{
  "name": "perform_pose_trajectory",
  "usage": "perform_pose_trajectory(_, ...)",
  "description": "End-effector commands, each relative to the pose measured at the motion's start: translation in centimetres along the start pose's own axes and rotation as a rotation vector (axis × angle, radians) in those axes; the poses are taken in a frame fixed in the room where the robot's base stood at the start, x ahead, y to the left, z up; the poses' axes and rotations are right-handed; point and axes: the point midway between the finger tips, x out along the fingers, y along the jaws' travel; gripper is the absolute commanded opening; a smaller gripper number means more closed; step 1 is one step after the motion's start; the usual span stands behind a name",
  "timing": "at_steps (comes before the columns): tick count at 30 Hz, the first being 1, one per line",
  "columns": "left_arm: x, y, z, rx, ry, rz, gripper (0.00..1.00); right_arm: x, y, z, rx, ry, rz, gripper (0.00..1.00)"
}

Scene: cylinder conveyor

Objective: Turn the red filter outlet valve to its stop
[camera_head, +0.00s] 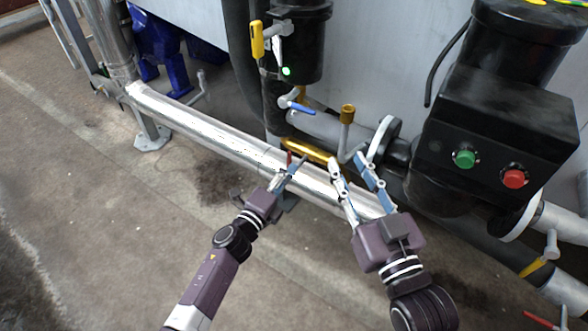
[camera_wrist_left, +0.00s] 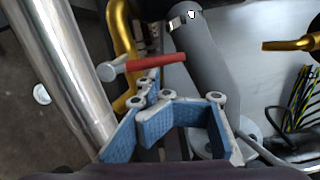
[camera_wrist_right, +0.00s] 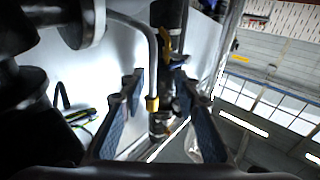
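The red valve handle (camera_head: 289,158) is by the yellow pipe, just beyond my left gripper (camera_head: 296,166). In the left wrist view the red handle (camera_wrist_left: 155,62) runs crosswise from a grey pivot (camera_wrist_left: 106,72). My right gripper (camera_head: 346,158) is open and empty over the shiny pipe. The right wrist view also shows its fingers (camera_wrist_right: 160,85) spread.
A shiny metal pipe (camera_head: 205,128) runs under both grippers. The yellow pipe (camera_head: 312,151) and a yellow-capped grey pipe (camera_head: 347,115) stand close by. A blue-handled valve (camera_head: 300,108) is above. A black box with a green button (camera_head: 465,158) and a red button (camera_head: 514,179) is at right.

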Motion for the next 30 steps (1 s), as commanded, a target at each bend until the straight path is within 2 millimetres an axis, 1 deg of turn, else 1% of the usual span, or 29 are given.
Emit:
perform_pose_trajectory(1,0.1,-0.3,0.5,-0.020,-0.005,0.000,0.00,-0.1,0.1,0.8,-0.001,-0.047,0.003,0.29)
perform_pose_trajectory(6,0.1,-0.3,1.0,-0.079,-0.005,0.003,0.00,-0.7,0.5,3.6,-0.004,-0.172,0.010,0.29)
perform_pose_trajectory(12,0.1,-0.2,1.4,-0.117,-0.008,0.005,0.00,-1.2,0.7,5.3,-0.005,-0.249,0.015,0.29)
perform_pose_trajectory(18,0.1,-0.1,1.6,-0.126,-0.011,0.007,0.00,-1.4,0.8,5.8,-0.005,-0.271,0.016,0.29)
perform_pose_trajectory(30,-0.1,-0.1,1.7,-0.124,-0.012,0.008,0.00,-1.4,0.8,5.8,-0.005,-0.269,0.015,0.29)
